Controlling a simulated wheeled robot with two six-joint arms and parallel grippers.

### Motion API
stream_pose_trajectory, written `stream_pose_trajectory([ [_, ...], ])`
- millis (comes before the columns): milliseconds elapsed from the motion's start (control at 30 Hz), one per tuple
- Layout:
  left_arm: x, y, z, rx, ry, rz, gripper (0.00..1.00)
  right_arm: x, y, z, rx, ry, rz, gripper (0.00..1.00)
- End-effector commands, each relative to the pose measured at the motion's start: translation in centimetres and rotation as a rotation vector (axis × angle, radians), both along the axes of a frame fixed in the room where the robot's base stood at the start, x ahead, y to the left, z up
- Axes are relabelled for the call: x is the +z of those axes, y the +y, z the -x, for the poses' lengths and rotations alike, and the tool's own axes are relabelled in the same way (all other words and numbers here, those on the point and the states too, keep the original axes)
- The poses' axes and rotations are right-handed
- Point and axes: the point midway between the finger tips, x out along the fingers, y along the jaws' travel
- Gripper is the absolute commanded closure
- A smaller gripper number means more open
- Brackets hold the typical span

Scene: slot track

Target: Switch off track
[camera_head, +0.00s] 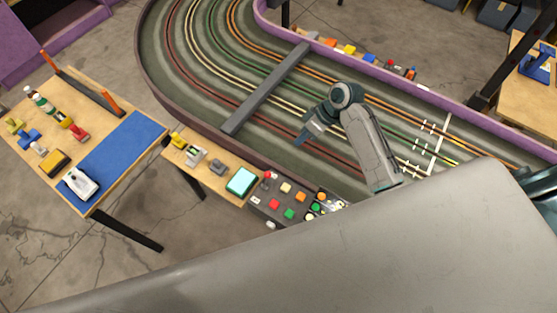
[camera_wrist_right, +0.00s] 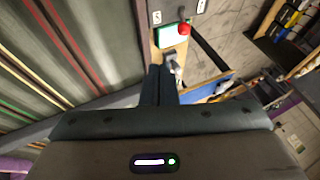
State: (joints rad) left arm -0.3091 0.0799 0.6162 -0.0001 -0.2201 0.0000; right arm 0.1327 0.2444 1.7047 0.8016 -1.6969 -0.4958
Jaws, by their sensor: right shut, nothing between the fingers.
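The slot track (camera_head: 190,85), with several coloured lane lines, curves across the head view. At its near edge sits a dark control panel (camera_head: 279,197) with several coloured buttons. A red knob (camera_head: 267,175) is at the panel's far left corner; it also shows in the wrist view (camera_wrist_right: 184,29) beside a pale cyan square. My right gripper (camera_head: 300,141) is over the track, above and beyond the panel, pointing down-left. Its fingers (camera_wrist_right: 158,83) are together, empty and apart from the panel. My left gripper is not in view. The panel's right end is partly hidden by my own body.
A grey beam (camera_head: 268,88) spans the track. A narrow wooden shelf left of the panel holds small cars and a cyan-topped box (camera_head: 241,181). A wooden table (camera_head: 15,148) with a blue mat (camera_head: 128,150) and several toy cars stands left. Space above the track is open.

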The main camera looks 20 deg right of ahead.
Motion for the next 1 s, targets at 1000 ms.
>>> stream_pose_trajectory([
  [1000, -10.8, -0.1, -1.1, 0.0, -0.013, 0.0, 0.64, -9.8, 7.6, 0.6, 0.0, -0.001, -0.002, 1.0],
])
